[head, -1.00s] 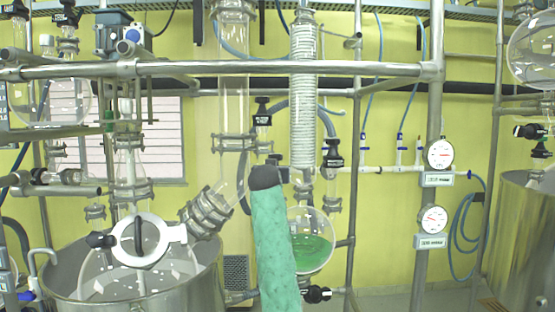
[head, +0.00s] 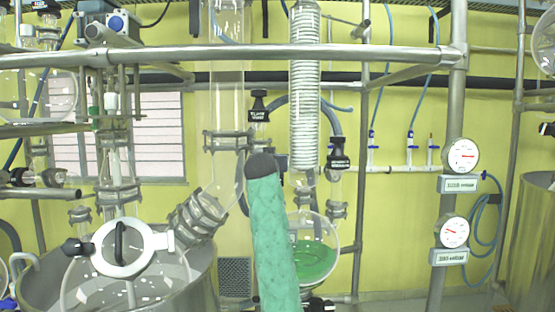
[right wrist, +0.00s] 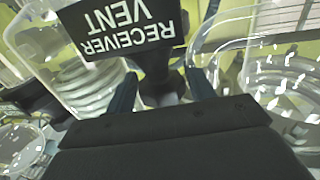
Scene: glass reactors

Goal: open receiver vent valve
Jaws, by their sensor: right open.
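In the right wrist view, a black tag (right wrist: 122,27) reads RECEIVER VENT upside down. Just below it, the dark receiver vent valve (right wrist: 160,84) sits between the two fingers of my right gripper (right wrist: 162,92). The gripper is open, one finger on each side of the valve; I cannot tell whether either touches it. In the head view, my green-sleeved right arm rises in the middle to a dark end (head: 262,165), with no fingers visible. Black tags stand above it (head: 259,115) and to its right (head: 337,152), too small to read. My left gripper is not in view.
A coiled glass condenser (head: 304,95) hangs right of my arm's end, above a round flask (head: 314,262) of green liquid. A horizontal steel rail (head: 390,52) crosses above. A metal vessel (head: 205,270) stands lower left, and gauges (head: 462,155) are on the right.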

